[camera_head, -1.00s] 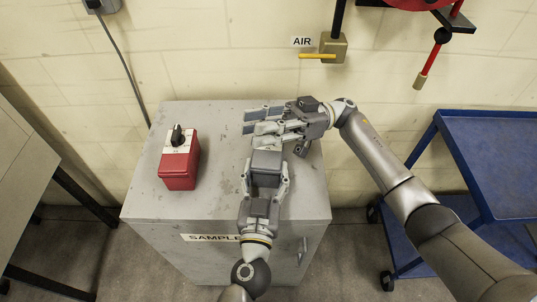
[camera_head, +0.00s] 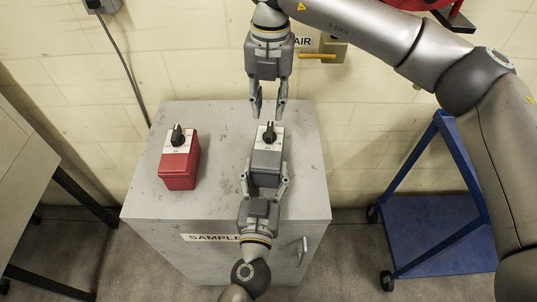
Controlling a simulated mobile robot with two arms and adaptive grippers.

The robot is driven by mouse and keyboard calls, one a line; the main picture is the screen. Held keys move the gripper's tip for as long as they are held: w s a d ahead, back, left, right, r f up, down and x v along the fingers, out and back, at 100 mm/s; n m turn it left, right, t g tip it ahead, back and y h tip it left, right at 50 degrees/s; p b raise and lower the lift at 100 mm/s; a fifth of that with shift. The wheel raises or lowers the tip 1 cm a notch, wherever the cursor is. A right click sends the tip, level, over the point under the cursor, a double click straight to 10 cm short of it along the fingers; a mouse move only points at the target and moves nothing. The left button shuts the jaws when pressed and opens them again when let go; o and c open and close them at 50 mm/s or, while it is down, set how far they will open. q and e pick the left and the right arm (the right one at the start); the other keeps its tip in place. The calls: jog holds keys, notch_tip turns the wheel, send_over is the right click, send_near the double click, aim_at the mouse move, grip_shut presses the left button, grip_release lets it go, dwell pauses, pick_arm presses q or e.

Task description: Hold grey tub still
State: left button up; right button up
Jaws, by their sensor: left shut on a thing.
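The grey tub (camera_head: 266,159) stands on the grey cabinet top, with a white plate and a black knob (camera_head: 269,133) on its top. My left gripper (camera_head: 265,180) comes from the front and is shut on the lower front part of the grey tub, one finger at each side. My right gripper (camera_head: 267,108) points down from above, behind the knob in the picture. Its two fingers are apart with nothing between them.
A red box (camera_head: 180,168) with a similar black knob stands to the left on the cabinet (camera_head: 222,198). A blue cart (camera_head: 430,235) is at the right. A wooden table (camera_head: 20,165) is at the left. A yellow-handled air valve (camera_head: 318,56) is on the wall.

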aim_at(270, 129)
jog(key=shift+w+d, duration=0.1)
jog(key=shift+w, duration=0.05)
jog(key=shift+f, duration=3.4)
jog(key=shift+c, duration=0.3)
grip_shut()
